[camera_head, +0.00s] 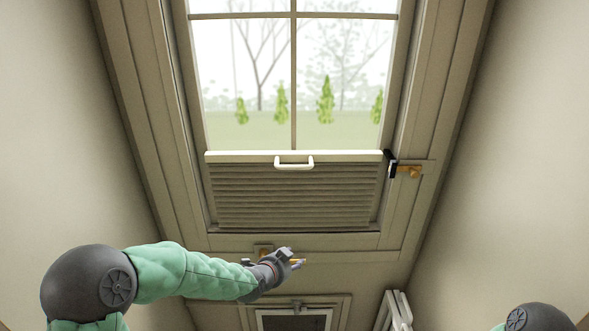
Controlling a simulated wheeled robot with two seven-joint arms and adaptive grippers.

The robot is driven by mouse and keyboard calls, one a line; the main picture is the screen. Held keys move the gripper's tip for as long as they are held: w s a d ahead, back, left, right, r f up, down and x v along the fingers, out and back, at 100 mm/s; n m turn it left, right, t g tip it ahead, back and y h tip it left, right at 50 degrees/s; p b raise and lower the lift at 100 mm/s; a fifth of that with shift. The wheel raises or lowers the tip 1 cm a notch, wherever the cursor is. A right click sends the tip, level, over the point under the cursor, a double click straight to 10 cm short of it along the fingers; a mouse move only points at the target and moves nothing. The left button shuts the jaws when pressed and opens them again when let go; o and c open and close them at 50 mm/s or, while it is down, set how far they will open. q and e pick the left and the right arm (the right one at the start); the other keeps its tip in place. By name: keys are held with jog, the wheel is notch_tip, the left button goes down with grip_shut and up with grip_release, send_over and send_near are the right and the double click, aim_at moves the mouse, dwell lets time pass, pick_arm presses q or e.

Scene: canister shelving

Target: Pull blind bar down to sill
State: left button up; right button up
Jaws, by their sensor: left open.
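The pale blind bar (230,157) runs level across the window, below the clear glass, with a white loop handle (294,162) at its middle. Grey pleated blind (290,196) fills the space between the bar and the sill (300,242). My left gripper (296,263) is open and empty, in front of the frame just below the sill. It is well below the handle and apart from it. Of my right arm only a dark rounded joint shows at the bottom right; its gripper is out of view.
A black clip (390,163) and brass latch (408,171) sit at the bar's right end. Another brass fitting (264,251) is on the lower frame. Below are a small framed panel (294,320) and white folded slats (395,312). Walls close in both sides.

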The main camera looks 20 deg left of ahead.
pick_arm(q)
jog(key=w+a+r+m+t+p, duration=0.1)
jog(key=a+r+m+t+p, duration=0.15)
jog(key=r, duration=1.05)
jog(key=w+a+r+m+t+p, duration=0.15)
jog(key=r+m, duration=0.25)
jog(key=r, duration=0.9)
jog(key=p, duration=0.1)
send_near(294, 161)
jog(key=shift+n, duration=0.25)
jog(key=w+d, duration=0.1)
jog(key=w, duration=0.1)
jog(key=w+d+f, duration=0.1)
jog(key=w+d, duration=0.1)
jog(key=shift+w+f, duration=0.2)
jog(key=shift+f, duration=0.05)
jog(key=shift+c, duration=0.3)
grip_shut()
